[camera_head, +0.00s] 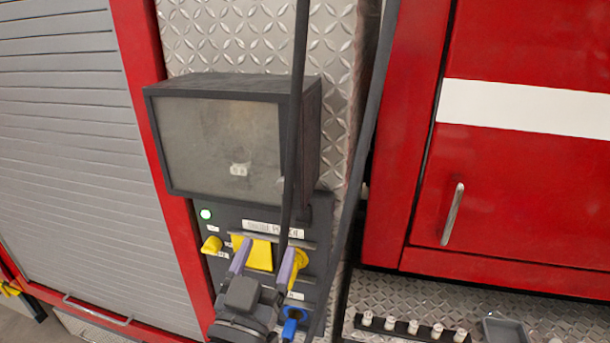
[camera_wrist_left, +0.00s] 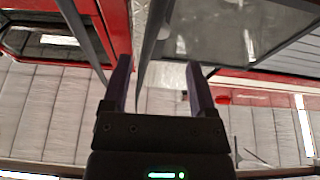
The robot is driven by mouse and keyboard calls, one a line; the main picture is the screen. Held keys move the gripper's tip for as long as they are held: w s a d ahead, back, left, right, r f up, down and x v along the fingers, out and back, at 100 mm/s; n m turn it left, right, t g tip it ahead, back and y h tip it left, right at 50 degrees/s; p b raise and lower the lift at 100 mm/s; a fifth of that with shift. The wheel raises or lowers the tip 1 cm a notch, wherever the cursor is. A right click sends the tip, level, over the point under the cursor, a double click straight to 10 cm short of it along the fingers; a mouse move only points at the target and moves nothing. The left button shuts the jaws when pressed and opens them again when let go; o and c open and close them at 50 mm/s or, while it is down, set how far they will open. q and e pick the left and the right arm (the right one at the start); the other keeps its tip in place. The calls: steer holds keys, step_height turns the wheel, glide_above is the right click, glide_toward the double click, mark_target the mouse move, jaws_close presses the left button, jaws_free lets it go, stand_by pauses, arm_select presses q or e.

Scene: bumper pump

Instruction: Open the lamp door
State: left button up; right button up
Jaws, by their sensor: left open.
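A dark-framed box with a cloudy glass front (camera_head: 225,145) hangs on the metal wall, its front shut. It looks like the lamp housing, but no label on it can be read. A red door (camera_head: 530,190) with a white stripe and a metal handle (camera_head: 453,214) is also shut at the right. My left gripper (camera_head: 265,262) is open and empty below the box, in front of the control panel. In the left wrist view, the two fingers (camera_wrist_left: 159,75) stand apart with nothing between them. A dark-framed glass surface (camera_wrist_left: 235,35) shows beyond them at the upper right. My right gripper is not in view.
The control panel (camera_head: 262,227) has yellow knobs, a green light (camera_head: 206,214) and a blue fitting (camera_head: 290,328). Long dark bars (camera_head: 297,110) cross in front of the box's right side. A grey roller shutter (camera_head: 75,130) fills the left. White pegs (camera_head: 413,328) line a ledge below the red door.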

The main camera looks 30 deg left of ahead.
mark_target(284, 188)
arm_select(q)
steer(key=x, duration=0.3)
steer(key=r+p+x, duration=0.1)
steer(key=x, duration=0.6)
steer(key=shift+s+a+r, duration=0.15)
steer(key=shift+s+r, duration=0.05)
steer(key=shift+r, duration=0.15)
jaws_close()
stand_by(0.8)
